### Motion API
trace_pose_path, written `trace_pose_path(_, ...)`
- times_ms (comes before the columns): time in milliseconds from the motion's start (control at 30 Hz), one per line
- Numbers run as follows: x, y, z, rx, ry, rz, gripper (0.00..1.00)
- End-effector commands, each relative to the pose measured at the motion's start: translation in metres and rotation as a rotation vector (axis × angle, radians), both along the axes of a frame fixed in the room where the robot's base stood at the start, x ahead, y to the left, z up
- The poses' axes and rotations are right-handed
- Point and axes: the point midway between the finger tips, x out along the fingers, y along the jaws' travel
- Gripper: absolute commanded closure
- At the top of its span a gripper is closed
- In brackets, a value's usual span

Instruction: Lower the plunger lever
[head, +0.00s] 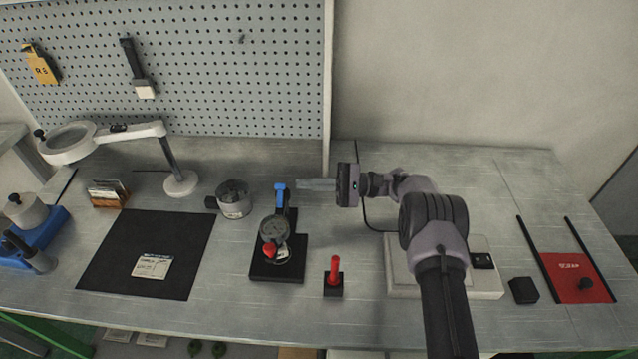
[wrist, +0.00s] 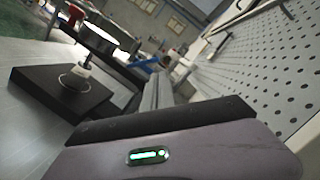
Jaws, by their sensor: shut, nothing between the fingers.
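The wax injector stands on a black base (head: 262,270) in the middle of the bench, with a round grey pot (head: 274,230) and a red knob (head: 270,252) at its front. A blue-ended lever (head: 281,188) stands up behind the pot; I take it for the plunger lever. My gripper (head: 300,184) is shut and empty, its fingers pointing left, close to the right of the blue end; I cannot tell whether they touch. In the wrist view the black base (wrist: 50,88), the pot's dark disc (wrist: 90,37) and a blue part (wrist: 140,64) show, tilted.
A red-handled tool (head: 334,270) stands in a black block right of the injector. A grey cup (head: 233,200) stands to its left, beside a black mat (head: 120,255). A pale box (head: 400,275) lies under my arm. A pegboard (head: 230,60) rises behind.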

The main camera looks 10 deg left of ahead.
Motion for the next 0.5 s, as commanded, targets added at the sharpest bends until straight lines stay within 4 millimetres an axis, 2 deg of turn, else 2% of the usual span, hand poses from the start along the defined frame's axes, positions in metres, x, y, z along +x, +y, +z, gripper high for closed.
trace_pose_path(100, -0.006, 0.020, 0.002, -0.002, -0.001, 0.003, 1.00)
trace_pose_path(200, -0.008, 0.032, 0.004, -0.001, -0.002, 0.001, 1.00)
trace_pose_path(500, -0.011, 0.041, 0.006, -0.001, 0.000, 0.001, 1.00)
